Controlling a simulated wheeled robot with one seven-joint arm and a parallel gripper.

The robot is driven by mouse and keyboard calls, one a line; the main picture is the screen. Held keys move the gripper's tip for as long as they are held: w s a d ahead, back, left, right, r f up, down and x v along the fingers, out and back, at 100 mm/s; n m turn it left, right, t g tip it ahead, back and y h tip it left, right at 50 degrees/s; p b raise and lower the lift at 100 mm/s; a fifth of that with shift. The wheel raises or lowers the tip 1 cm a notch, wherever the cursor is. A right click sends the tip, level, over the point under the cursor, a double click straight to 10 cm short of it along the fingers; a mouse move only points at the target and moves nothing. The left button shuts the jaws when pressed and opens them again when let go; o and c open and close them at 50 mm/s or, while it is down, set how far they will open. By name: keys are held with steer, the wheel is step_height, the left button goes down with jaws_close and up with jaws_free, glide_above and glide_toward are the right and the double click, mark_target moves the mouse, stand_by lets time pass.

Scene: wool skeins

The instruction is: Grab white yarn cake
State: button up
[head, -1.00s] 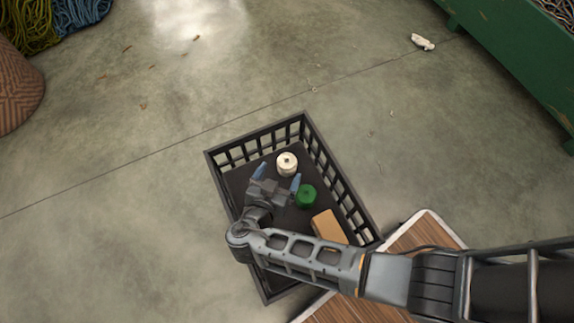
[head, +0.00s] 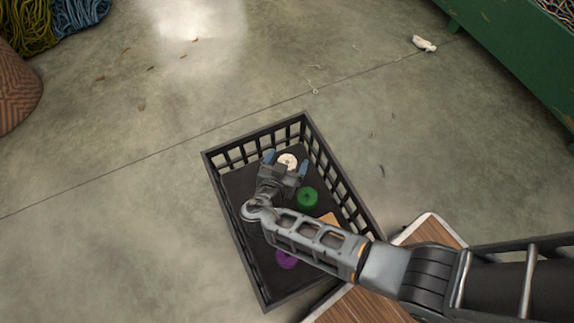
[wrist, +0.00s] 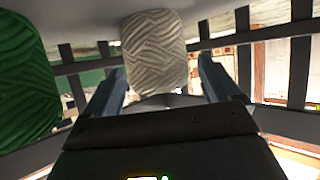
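The white yarn cake (head: 288,161) stands in the far part of a black crate (head: 213,185). It also shows in the wrist view (wrist: 155,52), just beyond and between the fingertips. My gripper (head: 286,162) is open, with one blue finger on each side of the line to the white cake. In the wrist view my gripper (wrist: 163,85) has a clear gap between its fingers; I cannot tell whether either touches the cake. In the head view, part of the cake's near side is hidden by my gripper.
A green yarn cake (head: 307,197) stands close to the right of my gripper. A purple cake (head: 287,260) and a tan block (head: 328,221) lie nearer, partly hidden by my arm. The crate's slatted walls surround them. A wooden-topped board (head: 360,303) is beside the crate.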

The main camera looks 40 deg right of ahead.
steer(key=c, duration=1)
steer(key=shift+c, duration=0.2)
steer(key=shift+r, duration=0.1)
